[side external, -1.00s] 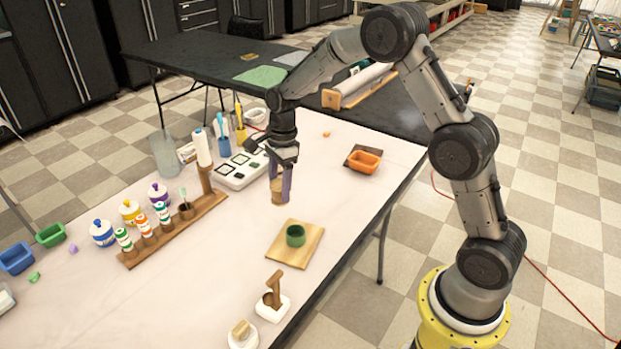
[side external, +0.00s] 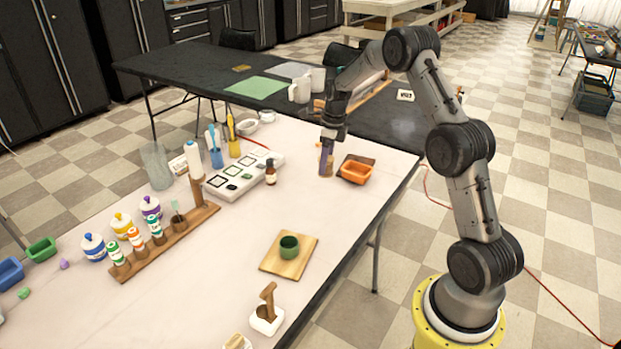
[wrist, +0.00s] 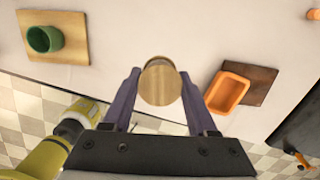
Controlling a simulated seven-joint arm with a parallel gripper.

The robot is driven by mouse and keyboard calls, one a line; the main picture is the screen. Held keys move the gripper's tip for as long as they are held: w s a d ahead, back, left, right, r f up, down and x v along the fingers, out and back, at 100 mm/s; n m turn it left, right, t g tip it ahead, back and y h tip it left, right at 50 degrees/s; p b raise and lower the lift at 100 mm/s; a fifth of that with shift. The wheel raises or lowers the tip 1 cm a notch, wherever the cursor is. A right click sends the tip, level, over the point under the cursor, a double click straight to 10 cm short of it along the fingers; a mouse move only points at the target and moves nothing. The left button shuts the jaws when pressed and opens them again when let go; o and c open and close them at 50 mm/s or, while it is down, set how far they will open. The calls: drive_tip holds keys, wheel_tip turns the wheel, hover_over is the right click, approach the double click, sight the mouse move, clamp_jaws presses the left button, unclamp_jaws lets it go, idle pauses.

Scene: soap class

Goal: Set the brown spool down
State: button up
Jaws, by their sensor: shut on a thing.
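The brown spool (wrist: 161,82) shows in the wrist view as a round, light wooden top between the two purple fingers of my gripper (wrist: 160,76). My gripper is shut on it. In the side view, my gripper (side external: 326,168) points down at the far right part of the white table (side external: 215,270), just left of the orange dish. The spool (side external: 329,168) is mostly hidden there by the fingers. It is low over the tabletop; I cannot tell whether its base touches.
The orange dish (side external: 356,173) sits on a dark board, close on the right. A green cup (side external: 289,246) stands on a wooden board nearer the front. An amber bottle (side external: 271,172) stands left of my gripper beside a white palette (side external: 240,178). The table between is clear.

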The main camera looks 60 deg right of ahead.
drive_tip(key=w+d+f, duration=0.1)
drive_tip(key=w+f, duration=0.1)
drive_tip(key=w+d+f, duration=0.2)
drive_tip(key=w, duration=0.1)
drive_tip(key=w+d+f, duration=0.1)
drive_tip(key=w+f, duration=0.2)
drive_tip(key=shift+d, duration=0.25)
drive_tip(key=shift+w+d+f, duration=0.2)
drive_tip(key=shift+w+f, duration=0.1)
drive_tip(key=shift+f, duration=1.75)
drive_tip(key=shift+f, duration=0.15)
drive_tip(key=o, duration=1.3)
drive_tip(key=shift+o, duration=0.2)
